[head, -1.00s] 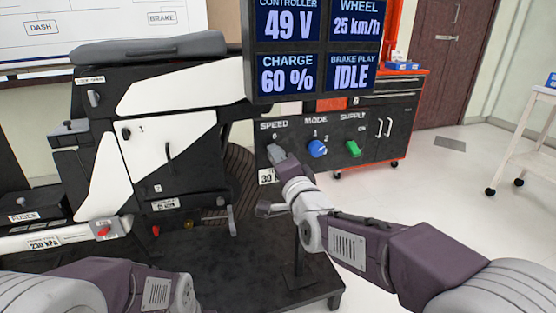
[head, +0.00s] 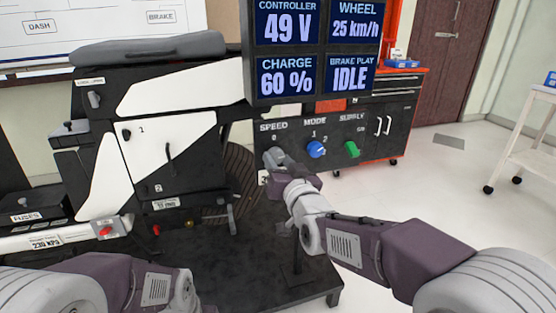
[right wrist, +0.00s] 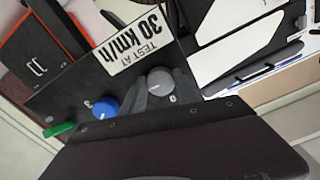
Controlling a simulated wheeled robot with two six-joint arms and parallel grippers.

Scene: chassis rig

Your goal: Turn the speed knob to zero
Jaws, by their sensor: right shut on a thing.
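The grey speed knob (head: 270,156) sits under the SPEED label on the dark control panel (head: 333,130), left of the blue mode knob (head: 316,149) and green supply knob (head: 352,149). My right gripper (head: 284,163) is at the speed knob and shut on it, hiding part of it. In the right wrist view the rounded grey knob (right wrist: 159,80) shows beside a grey finger, near a 0 mark; I cannot tell where its pointer aims. The wheel display (head: 356,22) reads 25 km/h. My left forearm shows at lower left; its gripper is out of the picture.
The display board (head: 249,60) hangs just above the panel. A white "TEST AT 30 km/h" label (right wrist: 139,40) is by the speed knob. The black and white chassis rig (head: 170,150) stands left, on a dark platform (head: 250,260).

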